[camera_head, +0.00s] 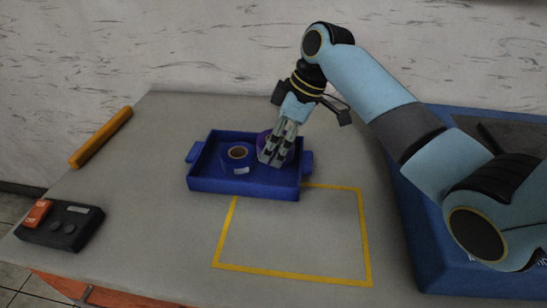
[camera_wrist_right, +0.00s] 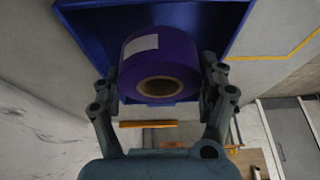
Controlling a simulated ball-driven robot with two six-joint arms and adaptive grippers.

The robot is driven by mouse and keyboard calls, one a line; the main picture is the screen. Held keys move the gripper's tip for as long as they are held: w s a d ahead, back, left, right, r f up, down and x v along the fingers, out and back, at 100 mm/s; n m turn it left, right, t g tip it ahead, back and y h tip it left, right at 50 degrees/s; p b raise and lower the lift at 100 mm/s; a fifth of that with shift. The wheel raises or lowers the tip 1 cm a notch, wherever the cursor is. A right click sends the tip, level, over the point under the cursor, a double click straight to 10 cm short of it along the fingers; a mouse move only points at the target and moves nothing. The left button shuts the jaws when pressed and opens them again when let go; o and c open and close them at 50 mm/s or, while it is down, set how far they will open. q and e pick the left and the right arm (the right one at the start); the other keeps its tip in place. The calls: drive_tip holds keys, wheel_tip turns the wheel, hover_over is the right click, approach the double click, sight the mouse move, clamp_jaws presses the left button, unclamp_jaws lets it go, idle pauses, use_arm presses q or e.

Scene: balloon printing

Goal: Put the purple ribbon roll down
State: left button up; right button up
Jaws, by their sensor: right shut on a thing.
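The purple ribbon roll (camera_head: 263,141) is in the right part of the blue tray (camera_head: 240,187), partly hidden behind my right gripper (camera_head: 276,157). In the right wrist view, the purple ribbon roll (camera_wrist_right: 172,55) is between the two fingers of my right gripper (camera_wrist_right: 163,80), which is shut on it. A white label and a brown core show on the roll. I cannot tell whether the roll touches the tray floor. My left gripper is not in view.
A blue ribbon roll (camera_head: 239,167) with a brown core stands in the tray's left part. A yellow outline (camera_head: 292,273) marks bare table in front. A yellow bar (camera_head: 100,138) and a black box (camera_head: 60,229) lie left; a large blue bin (camera_head: 420,255) stands right.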

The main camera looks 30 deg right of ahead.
sight(268, 168)
drive_tip(key=shift+w+a+f, duration=0.15)
drive_tip(key=shift+w, duration=0.1)
drive_tip(key=shift+f, duration=0.3)
drive_tip(key=shift+s+f, duration=0.15)
drive_tip(key=shift+f, duration=0.75)
drive_tip(key=shift+s+f, duration=0.15)
drive_tip(key=shift+f, duration=0.7)
drive_tip(key=c, duration=0.4)
drive_tip(key=o, duration=1.3)
drive_tip(key=shift+f, duration=0.1)
drive_tip(key=o, duration=0.3)
drive_tip(key=shift+w, duration=0.25)
drive_tip(key=shift+r, duration=0.25)
drive_tip(key=v, duration=1.2)
drive_tip(key=shift+p, duration=0.45)
drive_tip(key=shift+r, duration=0.1)
